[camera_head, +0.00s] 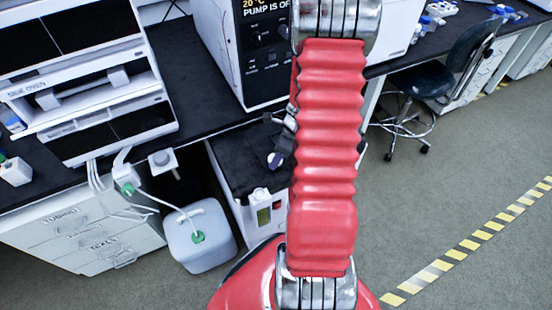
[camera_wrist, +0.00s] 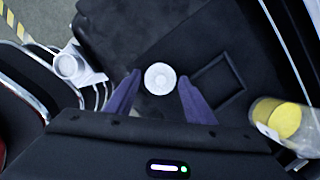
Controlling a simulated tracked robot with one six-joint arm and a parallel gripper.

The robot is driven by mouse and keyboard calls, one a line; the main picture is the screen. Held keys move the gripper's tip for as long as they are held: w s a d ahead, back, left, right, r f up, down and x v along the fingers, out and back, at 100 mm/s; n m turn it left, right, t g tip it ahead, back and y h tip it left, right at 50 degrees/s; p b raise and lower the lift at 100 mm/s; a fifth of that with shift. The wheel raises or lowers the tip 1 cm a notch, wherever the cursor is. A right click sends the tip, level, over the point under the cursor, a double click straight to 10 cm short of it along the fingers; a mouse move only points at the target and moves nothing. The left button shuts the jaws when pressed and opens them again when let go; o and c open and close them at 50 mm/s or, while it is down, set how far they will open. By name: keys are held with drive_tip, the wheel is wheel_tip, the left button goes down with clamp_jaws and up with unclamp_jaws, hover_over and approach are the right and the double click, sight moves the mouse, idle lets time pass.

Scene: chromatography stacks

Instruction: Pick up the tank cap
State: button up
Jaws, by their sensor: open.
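A round white cap (camera_wrist: 160,78) with a ribbed or patterned top shows in the wrist view, over a dark surface. My gripper (camera_wrist: 159,79) is open, with one purple finger on each side of the cap. The fingertips look apart from the cap, with small gaps; its height below them is hard to tell. In the head view, a purple finger of my gripper (camera_head: 276,160) shows left of my red arm, above a low black-topped unit (camera_head: 232,150). My arm hides the cap there.
A clear container with a yellow inside (camera_wrist: 282,120) stands close on the right in the wrist view. A square recess (camera_wrist: 216,80) lies right of the cap. A whitish tank (camera_head: 200,250) with a green fitting stands on the floor, left of the unit.

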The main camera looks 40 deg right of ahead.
drive_tip(key=shift+c, duration=0.3)
drive_tip(key=c, duration=0.7)
drive_tip(key=shift+c, duration=0.2)
wheel_tip(320, 180, up, 10)
idle(0.4)
idle(0.5)
